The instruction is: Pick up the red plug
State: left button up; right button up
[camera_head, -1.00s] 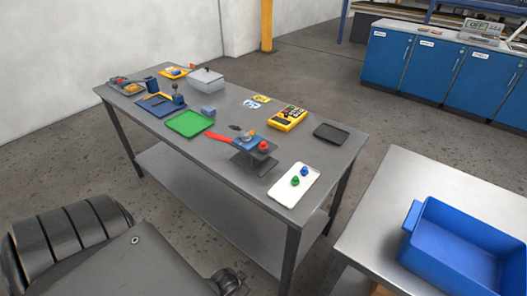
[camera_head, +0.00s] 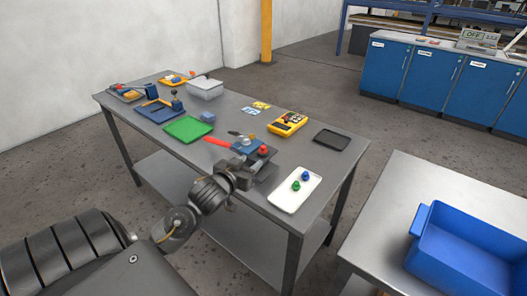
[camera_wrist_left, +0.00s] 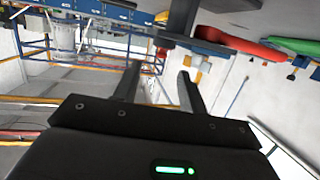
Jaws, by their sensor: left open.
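My right gripper is not in view.
A red handle (camera_head: 217,141) lies left of the stand. A white tray (camera_head: 294,197) with a green plug (camera_head: 296,186) and a blue plug (camera_head: 305,176) is to the right. A green tray (camera_head: 188,129) and yellow meter (camera_head: 287,124) are farther back. A blue bin (camera_head: 468,245) stands at right.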

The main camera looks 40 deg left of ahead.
aim_at(262, 148)
pick_arm(q)
jog(key=x, duration=0.4)
jog(key=r+x, duration=0.1)
jog(key=shift+w+a+f+p, duration=0.2)
jog(key=shift+w+p, duration=0.1)
jog(key=shift+w, duration=0.2)
jog(key=shift+w+a+r, duration=0.1)
jog(key=shift+w+a, duration=0.05)
jog(key=shift+w, duration=0.1)
jog(key=p+x, duration=0.1)
jog(key=x, duration=0.3)
jog(key=shift+w+a, duration=0.2)
jog(key=shift+w, duration=0.1)
grip_shut()
